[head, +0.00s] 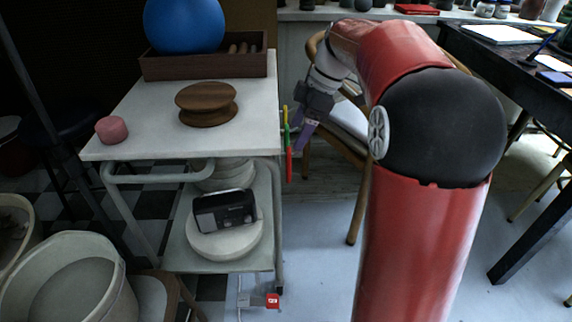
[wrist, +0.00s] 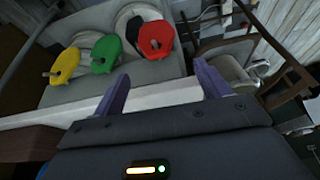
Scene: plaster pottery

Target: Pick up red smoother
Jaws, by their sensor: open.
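The red smoother (wrist: 157,38) is a flat rounded piece at the top middle of the wrist view, beyond my fingertips. In the head view the red smoother (head: 289,167) shows as a thin strip at the right side of the white trolley. A green smoother (wrist: 105,56) and a yellow smoother (wrist: 66,64) are in a row to its left in the wrist view. My gripper (wrist: 162,82) is open, with its two purple fingers apart and nothing between them. In the head view my gripper (head: 304,135) is just right of the smoothers, apart from the red one.
The white trolley top (head: 150,105) bears a pink cylinder (head: 112,129), a brown wooden spool (head: 207,104) and a wooden box (head: 200,65) with a blue ball (head: 184,22). A chair (head: 350,120) stands behind my arm. Buckets (head: 70,285) stand at lower left.

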